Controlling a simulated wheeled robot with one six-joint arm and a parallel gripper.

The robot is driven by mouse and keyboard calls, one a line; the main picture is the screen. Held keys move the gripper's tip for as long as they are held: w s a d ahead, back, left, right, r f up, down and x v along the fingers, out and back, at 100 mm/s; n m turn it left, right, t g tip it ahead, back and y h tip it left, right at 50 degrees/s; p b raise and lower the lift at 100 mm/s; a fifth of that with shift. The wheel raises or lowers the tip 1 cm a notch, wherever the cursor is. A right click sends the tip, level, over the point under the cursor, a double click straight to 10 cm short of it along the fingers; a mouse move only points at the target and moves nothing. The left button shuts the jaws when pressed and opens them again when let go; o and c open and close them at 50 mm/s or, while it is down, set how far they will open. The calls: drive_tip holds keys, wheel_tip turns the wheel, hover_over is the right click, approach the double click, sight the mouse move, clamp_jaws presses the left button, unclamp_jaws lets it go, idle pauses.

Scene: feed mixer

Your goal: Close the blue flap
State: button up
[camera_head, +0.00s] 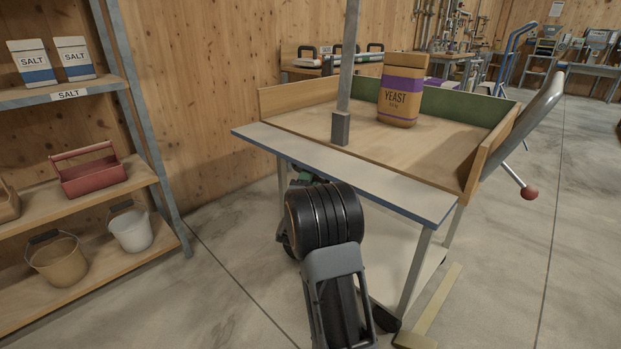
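The blue flap (347,172) is the long front panel of a wooden cart tray. It is folded outward and lies about level, with a pale grey upper face and a blue edge toward me. My black and grey arm rises from the bottom of the picture to just in front of and below the flap's near edge. My gripper cannot be made out; the end of my arm is hidden behind my own links and under the flap. I cannot tell whether my arm touches the flap.
A yeast bag (401,92) stands inside the tray (432,143). A grey upright post (347,60) rises by the tray's front edge. A lever with a red knob (529,193) sticks out at right. Shelves with salt bags (33,63), a red toolbox (88,172) and buckets (131,229) stand left.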

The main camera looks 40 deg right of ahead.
drive_tip(key=shift+d+r, duration=0.1)
drive_tip(key=shift+c, duration=0.4)
clamp_jaws()
